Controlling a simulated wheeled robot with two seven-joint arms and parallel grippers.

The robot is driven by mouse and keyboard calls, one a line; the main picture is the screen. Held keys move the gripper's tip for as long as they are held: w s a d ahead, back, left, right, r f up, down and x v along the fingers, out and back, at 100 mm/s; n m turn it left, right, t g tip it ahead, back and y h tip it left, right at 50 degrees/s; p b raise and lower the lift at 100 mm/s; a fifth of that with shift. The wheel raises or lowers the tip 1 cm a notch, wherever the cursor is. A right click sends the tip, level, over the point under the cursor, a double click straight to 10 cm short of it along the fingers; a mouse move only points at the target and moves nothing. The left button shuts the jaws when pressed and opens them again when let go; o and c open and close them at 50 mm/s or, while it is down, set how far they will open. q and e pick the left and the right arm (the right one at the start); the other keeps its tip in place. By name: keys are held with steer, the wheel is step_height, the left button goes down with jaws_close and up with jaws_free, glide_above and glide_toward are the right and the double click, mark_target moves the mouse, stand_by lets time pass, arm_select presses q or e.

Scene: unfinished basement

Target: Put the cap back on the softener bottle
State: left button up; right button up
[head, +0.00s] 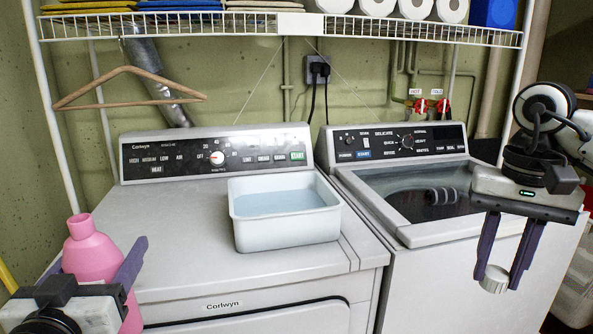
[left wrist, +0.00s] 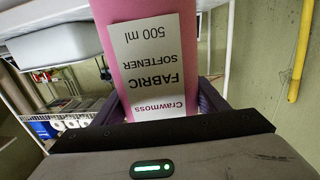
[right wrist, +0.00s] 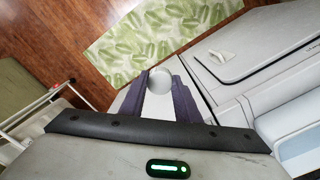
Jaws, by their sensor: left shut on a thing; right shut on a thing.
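The pink softener bottle (head: 92,255) is at the lower left of the head view, upright and without a cap on its neck. My left gripper (head: 103,272) is shut on the bottle's body. The left wrist view shows the bottle's white label (left wrist: 155,68) between the fingers. My right gripper (head: 506,262) is at the right, in front of the washer, shut on the white cap (head: 495,279). The cap also shows between the fingertips in the right wrist view (right wrist: 159,81). The cap is well apart from the bottle.
A white basin (head: 285,232) of bluish water stands on the dryer (head: 170,225). The washer (head: 410,205) is to its right. A wire shelf (head: 230,27) with paper rolls hangs above, and a wooden hanger (head: 130,88) hangs below it. The dryer's left top is clear.

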steer(key=shift+s, duration=0.1)
arm_select(q)
steer(key=s+d+f+h, duration=0.1)
steer(key=s+d+f, duration=0.3)
steer(key=s+f, duration=0.2)
steer(key=s+d+f+m+h, duration=0.1)
steer(key=s+d+f+h, duration=0.1)
steer(key=s+d+f, duration=0.3)
step_height(320, 180, down, 4)
steer(key=s, duration=0.2)
steer(key=shift+s+m, duration=0.3)
steer(key=shift+d, duration=0.2)
steer(key=shift+s+a, duration=0.1)
steer(key=shift+a, duration=0.2)
arm_select(e)
steer(key=s+a+f+n, duration=0.5)
steer(key=s+a+f, duration=0.5)
steer(key=f, duration=0.4)
steer(key=shift+s+f+n, duration=0.25)
steer(key=shift+s+n, duration=0.15)
steer(key=shift+s, duration=0.4)
